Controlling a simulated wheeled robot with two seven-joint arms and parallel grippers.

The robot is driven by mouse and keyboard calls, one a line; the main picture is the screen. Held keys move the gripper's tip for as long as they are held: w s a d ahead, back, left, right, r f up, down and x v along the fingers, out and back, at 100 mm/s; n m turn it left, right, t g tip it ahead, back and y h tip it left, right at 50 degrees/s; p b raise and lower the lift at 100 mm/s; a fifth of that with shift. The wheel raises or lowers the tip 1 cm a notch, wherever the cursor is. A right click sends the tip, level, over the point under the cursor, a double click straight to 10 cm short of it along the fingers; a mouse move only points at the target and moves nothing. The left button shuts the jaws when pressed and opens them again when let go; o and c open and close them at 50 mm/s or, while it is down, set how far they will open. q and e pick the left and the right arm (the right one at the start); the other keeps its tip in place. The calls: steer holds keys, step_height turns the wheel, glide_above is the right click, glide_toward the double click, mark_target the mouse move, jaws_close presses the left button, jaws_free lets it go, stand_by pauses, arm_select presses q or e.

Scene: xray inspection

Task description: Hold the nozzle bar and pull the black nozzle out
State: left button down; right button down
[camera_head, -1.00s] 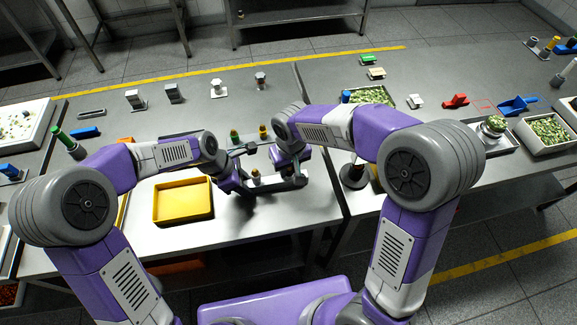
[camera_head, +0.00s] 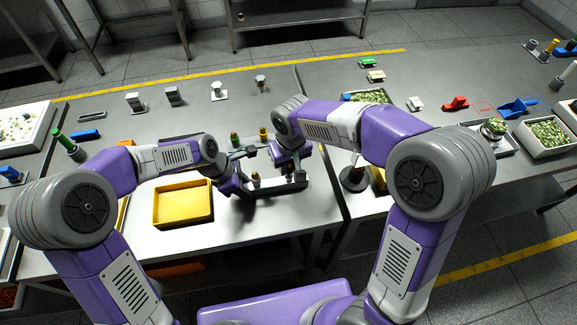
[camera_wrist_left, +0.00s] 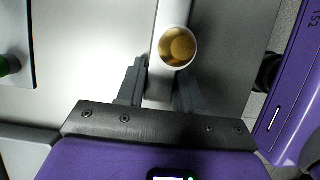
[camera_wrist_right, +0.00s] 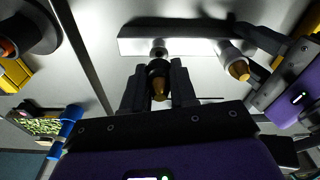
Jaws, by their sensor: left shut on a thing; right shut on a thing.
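The nozzle bar (camera_head: 272,191) is a pale metal strip on the table in front of me; it shows below the grippers in the right wrist view (camera_wrist_right: 185,46). A white nozzle with an amber centre (camera_wrist_left: 178,47) stands on it. My left gripper (camera_wrist_left: 160,92) is shut on the bar beside the white nozzle, one finger on each side. My right gripper (camera_wrist_right: 158,85) is shut on the black nozzle (camera_wrist_right: 158,69), which has an amber tip. A round grey spot on the bar shows just beyond the black nozzle. I cannot tell whether the nozzle is clear of the bar.
A yellow tray (camera_head: 183,203) lies left of the bar. A green-topped bottle (camera_head: 234,139) and a yellow-topped one (camera_head: 263,134) stand behind it. A dark round stand (camera_head: 354,178) is to the right.

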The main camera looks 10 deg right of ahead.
steer(key=shift+r, duration=1.15)
arm_select(q)
steer(key=c, duration=0.6)
jaws_free()
steer(key=shift+c, duration=0.2)
steer(key=v, duration=1.2)
